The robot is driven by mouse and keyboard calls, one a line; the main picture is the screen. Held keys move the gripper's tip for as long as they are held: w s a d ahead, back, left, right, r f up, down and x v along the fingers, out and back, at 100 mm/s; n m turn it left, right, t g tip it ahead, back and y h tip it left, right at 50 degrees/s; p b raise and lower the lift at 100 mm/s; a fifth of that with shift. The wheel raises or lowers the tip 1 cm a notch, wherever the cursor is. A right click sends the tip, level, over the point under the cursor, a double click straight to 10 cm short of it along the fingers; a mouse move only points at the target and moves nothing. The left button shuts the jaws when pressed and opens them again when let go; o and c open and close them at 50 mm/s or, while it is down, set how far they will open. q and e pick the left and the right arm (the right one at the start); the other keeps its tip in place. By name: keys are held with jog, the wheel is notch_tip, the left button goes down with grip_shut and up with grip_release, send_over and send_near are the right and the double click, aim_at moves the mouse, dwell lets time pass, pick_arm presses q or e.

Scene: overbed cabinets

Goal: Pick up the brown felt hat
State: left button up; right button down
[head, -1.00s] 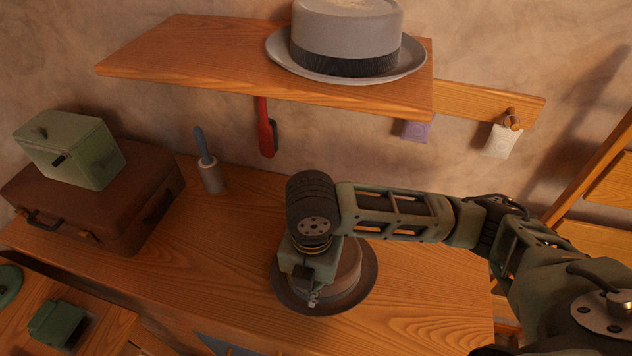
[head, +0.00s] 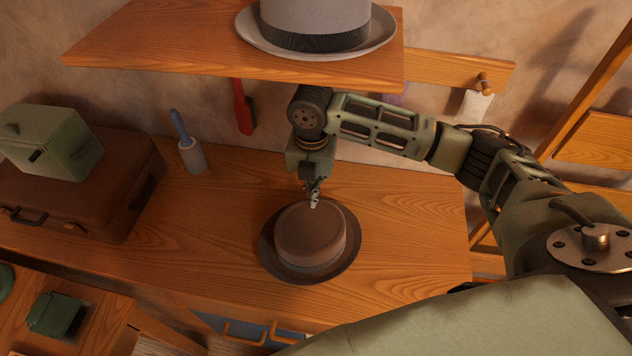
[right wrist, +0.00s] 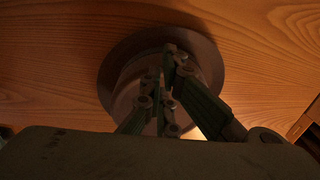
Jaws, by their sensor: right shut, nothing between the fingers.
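The brown felt hat (head: 303,238) sits upright on the wooden counter, with its flat crown up and a grey band around it. My right gripper (head: 314,201) points down over the far edge of the crown in the head view. It is shut and empty; whether its tips touch the crown I cannot tell. In the right wrist view the shut fingers (right wrist: 170,92) cover the middle of the hat (right wrist: 125,85), whose brim shows around them. My left gripper is not in view.
A wooden shelf (head: 190,42) with a grey hat (head: 315,28) hangs above the counter (head: 400,240). A brown suitcase (head: 100,205) with a green box (head: 55,140) and a blue-handled lint roller (head: 188,150) stand left. The counter right of the brown hat is clear.

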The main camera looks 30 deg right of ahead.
jog(key=w+d+f, duration=0.1)
jog(key=w+f, duration=0.1)
jog(key=w+d+f+p, duration=0.1)
jog(key=w+d+f, duration=0.1)
jog(key=shift+w+d+f+p, duration=0.15)
jog(key=shift+w+f+p, duration=0.05)
jog(key=shift+f+p, duration=0.1)
jog(key=shift+s+f+p, duration=0.1)
jog(key=shift+s+p, duration=0.1)
jog(key=shift+p, duration=0.2)
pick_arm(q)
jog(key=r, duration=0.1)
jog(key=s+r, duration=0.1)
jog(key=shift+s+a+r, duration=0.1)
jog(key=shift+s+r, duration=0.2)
pick_arm(e)
jog(key=shift+s+a+f, duration=0.1)
jog(key=shift+s+a, duration=0.1)
jog(key=shift+a, duration=0.1)
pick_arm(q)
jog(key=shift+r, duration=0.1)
